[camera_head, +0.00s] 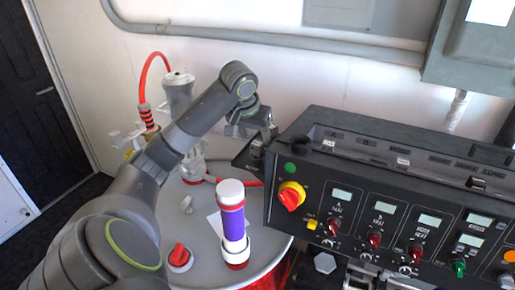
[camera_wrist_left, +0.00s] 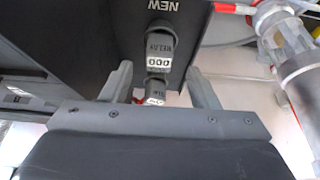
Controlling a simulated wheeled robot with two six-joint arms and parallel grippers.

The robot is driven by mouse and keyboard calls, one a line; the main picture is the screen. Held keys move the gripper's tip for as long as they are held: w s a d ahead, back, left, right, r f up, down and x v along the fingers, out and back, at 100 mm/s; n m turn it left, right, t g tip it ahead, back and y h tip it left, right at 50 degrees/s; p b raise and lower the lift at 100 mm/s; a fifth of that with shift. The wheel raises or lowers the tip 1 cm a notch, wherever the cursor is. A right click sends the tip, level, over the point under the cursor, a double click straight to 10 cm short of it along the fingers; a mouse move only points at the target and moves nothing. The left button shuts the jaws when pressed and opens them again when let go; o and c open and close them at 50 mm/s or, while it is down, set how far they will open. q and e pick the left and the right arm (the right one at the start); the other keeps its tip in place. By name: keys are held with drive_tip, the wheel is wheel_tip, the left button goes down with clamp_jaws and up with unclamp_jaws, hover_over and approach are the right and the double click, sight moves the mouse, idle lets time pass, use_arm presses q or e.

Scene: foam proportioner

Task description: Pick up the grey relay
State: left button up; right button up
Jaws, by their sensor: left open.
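A grey relay (camera_wrist_left: 158,48) with a white label stands on the black shelf, beside the printed word NEW, in the left wrist view. A second labelled grey block (camera_wrist_left: 155,91) shows just below it, nearer my gripper. I cannot tell whether it is a separate relay. My left gripper (camera_wrist_left: 160,74) is open, its two fingers on either side of these blocks, with no clear contact. In the head view my left gripper (camera_head: 254,134) is over the small black shelf at the panel's left end, and a small dark block (camera_head: 257,148) shows beneath it. My right gripper is out of view.
The black control panel (camera_head: 384,215) with knobs and displays stands right of the gripper. A purple and white cylinder (camera_head: 232,216) stands on the white drum top. A clear fitting with a red hose (camera_head: 147,84) stands behind my left arm.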

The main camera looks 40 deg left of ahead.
sight(257, 142)
use_arm(q)
drive_tip(key=shift+f+p, duration=0.25)
drive_tip(key=shift+p, duration=0.05)
drive_tip(key=p+x, duration=0.2)
drive_tip(key=x, duration=0.2)
drive_tip(key=shift+w+d+f, duration=0.1)
drive_tip(key=shift+w, duration=0.05)
drive_tip(key=shift+f, duration=0.15)
drive_tip(key=shift+c, duration=0.8)
drive_tip(key=c, duration=0.9)
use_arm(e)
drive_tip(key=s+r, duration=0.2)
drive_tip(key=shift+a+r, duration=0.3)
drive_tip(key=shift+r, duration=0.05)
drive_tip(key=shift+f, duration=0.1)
